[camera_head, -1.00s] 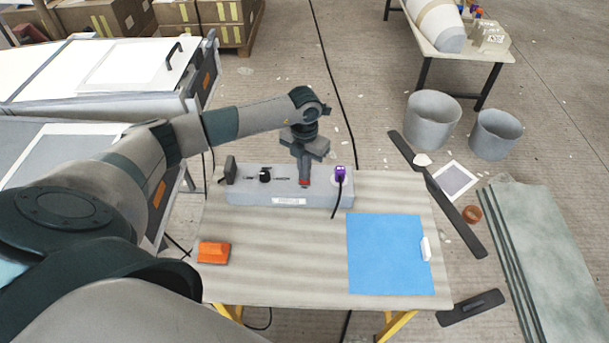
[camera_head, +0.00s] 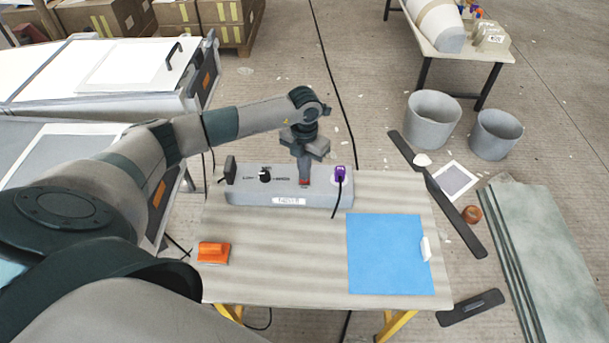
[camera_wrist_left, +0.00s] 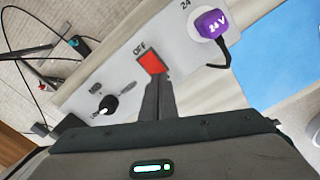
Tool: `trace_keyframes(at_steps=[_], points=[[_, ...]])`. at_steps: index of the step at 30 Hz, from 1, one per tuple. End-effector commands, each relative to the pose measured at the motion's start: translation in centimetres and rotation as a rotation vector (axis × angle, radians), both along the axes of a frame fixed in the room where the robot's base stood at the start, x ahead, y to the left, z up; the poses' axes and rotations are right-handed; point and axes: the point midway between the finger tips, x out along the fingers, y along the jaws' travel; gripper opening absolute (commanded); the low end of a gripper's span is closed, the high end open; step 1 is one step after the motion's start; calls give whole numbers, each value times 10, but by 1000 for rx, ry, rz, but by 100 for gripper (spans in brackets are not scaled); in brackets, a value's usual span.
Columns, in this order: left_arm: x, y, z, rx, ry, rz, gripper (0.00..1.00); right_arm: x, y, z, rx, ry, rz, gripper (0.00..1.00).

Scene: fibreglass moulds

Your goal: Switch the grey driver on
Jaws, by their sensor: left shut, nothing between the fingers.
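The grey driver (camera_head: 249,195) is a long box at the back of the table. It carries a black knob (camera_head: 265,176), a red switch (camera_head: 304,182) and a purple plug (camera_head: 340,174) at its right end. In the left wrist view the red switch (camera_wrist_left: 152,63) has "OFF" printed beside it, and the purple plug (camera_wrist_left: 212,24) reads "24 V". The black knob also shows there (camera_wrist_left: 108,104). My left gripper (camera_head: 304,180) is shut and empty, pointing down with its tips at the red switch; I cannot tell whether they touch it. My right gripper is not in view.
The table (camera_head: 290,265) holds an orange block (camera_head: 213,252) at front left and a blue sheet (camera_head: 390,255) with a small white piece (camera_head: 426,249) at right. A black upright piece (camera_head: 230,170) stands at the driver's left end. Grey buckets (camera_head: 432,122) stand on the floor behind.

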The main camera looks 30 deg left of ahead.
Motion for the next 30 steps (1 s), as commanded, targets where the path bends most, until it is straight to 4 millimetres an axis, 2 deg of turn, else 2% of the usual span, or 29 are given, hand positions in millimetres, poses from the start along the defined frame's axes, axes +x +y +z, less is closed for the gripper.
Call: trace_keyframes(at_steps=[4, 30], points=[[0, 0, 0, 0, 0, 0, 0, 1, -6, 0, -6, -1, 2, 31], [0, 0, -11, 0, 0, 0, 0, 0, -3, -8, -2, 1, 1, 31]])
